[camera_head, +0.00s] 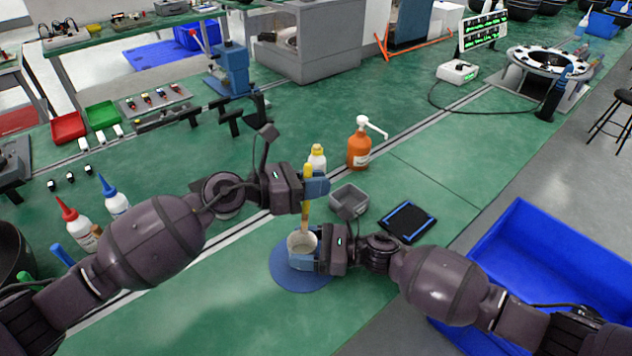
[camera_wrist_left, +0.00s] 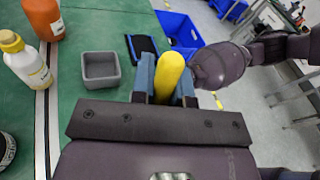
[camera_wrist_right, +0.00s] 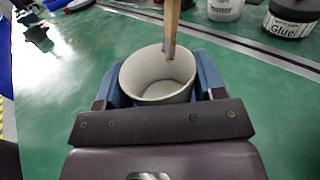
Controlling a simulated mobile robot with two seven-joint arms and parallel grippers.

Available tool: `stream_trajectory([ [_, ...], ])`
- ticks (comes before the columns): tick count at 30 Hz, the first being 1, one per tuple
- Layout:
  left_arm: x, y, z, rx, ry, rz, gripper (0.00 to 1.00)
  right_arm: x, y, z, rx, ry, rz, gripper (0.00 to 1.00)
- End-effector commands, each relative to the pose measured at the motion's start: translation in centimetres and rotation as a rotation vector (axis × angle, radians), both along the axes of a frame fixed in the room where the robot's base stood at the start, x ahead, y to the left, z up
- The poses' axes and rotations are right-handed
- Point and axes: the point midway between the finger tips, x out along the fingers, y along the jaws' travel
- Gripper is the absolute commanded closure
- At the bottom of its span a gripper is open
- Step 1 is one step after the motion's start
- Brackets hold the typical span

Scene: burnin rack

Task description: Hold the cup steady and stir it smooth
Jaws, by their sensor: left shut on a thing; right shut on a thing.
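A pale grey-white cup (camera_head: 301,242) stands over a round blue mat (camera_head: 290,276) on the green bench. My right gripper (camera_head: 304,262) is shut around the cup's sides; in the right wrist view the blue fingers flank the cup (camera_wrist_right: 150,82). My left gripper (camera_head: 313,188) is shut on a stirring stick with a yellow handle (camera_head: 306,212), above the cup. In the left wrist view the yellow handle (camera_wrist_left: 168,76) sits between the fingers. In the right wrist view the stick's brown shaft (camera_wrist_right: 171,25) reaches down into the cup opening. The cup's inside looks pale; its contents are unclear.
A grey square tray (camera_head: 349,198), an orange pump bottle (camera_head: 359,148), a yellow-capped white bottle (camera_head: 317,158) and a black-blue pad (camera_head: 407,222) lie behind and right of the cup. A large blue bin (camera_head: 545,262) is at the right.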

Motion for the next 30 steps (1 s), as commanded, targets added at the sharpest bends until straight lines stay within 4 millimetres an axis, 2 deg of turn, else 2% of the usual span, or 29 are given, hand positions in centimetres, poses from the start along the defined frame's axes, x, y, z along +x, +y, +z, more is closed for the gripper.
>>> stream_trajectory([
  [11, 0.0, 0.0, 0.3, 0.000, -0.001, 0.000, 1.00, 0.0, 0.0, 0.0, 0.000, 0.000, 0.000, 0.60],
  [30, 0.0, 0.0, 4.9, 0.000, -0.001, 0.000, 1.00, 0.0, 0.0, 0.0, 0.000, 0.000, 0.000, 0.60],
])
